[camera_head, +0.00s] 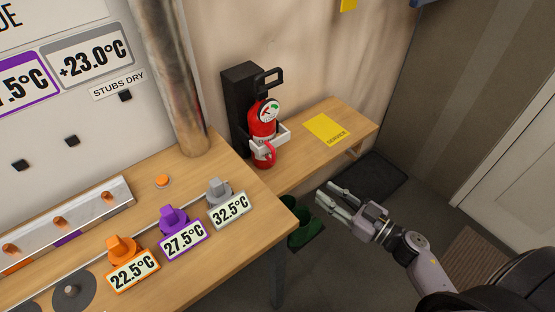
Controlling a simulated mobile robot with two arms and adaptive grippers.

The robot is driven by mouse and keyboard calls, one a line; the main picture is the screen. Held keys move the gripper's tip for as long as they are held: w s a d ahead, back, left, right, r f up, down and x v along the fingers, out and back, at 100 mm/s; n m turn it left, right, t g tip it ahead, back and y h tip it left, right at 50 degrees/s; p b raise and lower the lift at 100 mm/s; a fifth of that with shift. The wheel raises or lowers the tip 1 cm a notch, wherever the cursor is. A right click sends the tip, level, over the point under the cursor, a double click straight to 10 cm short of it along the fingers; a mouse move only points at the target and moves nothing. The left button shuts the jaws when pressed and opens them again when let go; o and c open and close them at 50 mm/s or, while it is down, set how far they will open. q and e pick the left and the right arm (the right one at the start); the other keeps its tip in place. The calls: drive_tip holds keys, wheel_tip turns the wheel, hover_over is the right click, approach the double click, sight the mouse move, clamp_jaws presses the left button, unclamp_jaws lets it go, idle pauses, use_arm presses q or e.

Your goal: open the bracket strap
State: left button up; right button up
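A red fire extinguisher (262,125) with a round gauge and black handle stands upright against a black bracket (238,88) on the wooden surface. A pale grey-white strap (277,138) goes around the front of the extinguisher and looks closed; its latch is too small to make out. My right gripper (325,199) is open and empty, its two fingers apart and pointing left. It is in front of the shelf, to the lower right of the extinguisher and well apart from it. My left gripper is not in view.
A yellow service card (326,129) lies on the wooden shelf (356,128). A metal pipe (174,75) rises left of the bracket. The front table holds orange, purple and grey knobs with temperature labels (184,240). Green boots (305,229) and a dark mat (372,177) are on the floor.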

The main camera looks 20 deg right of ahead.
drive_tip(key=r, duration=0.1)
approach(274, 144)
drive_tip(key=w+a, duration=0.3)
drive_tip(key=a, duration=0.2)
drive_tip(key=shift+w+a+f+p, duration=0.25)
drive_tip(key=shift+a+p, duration=0.1)
drive_tip(key=shift+p, duration=0.1)
clamp_jaws()
idle(0.5)
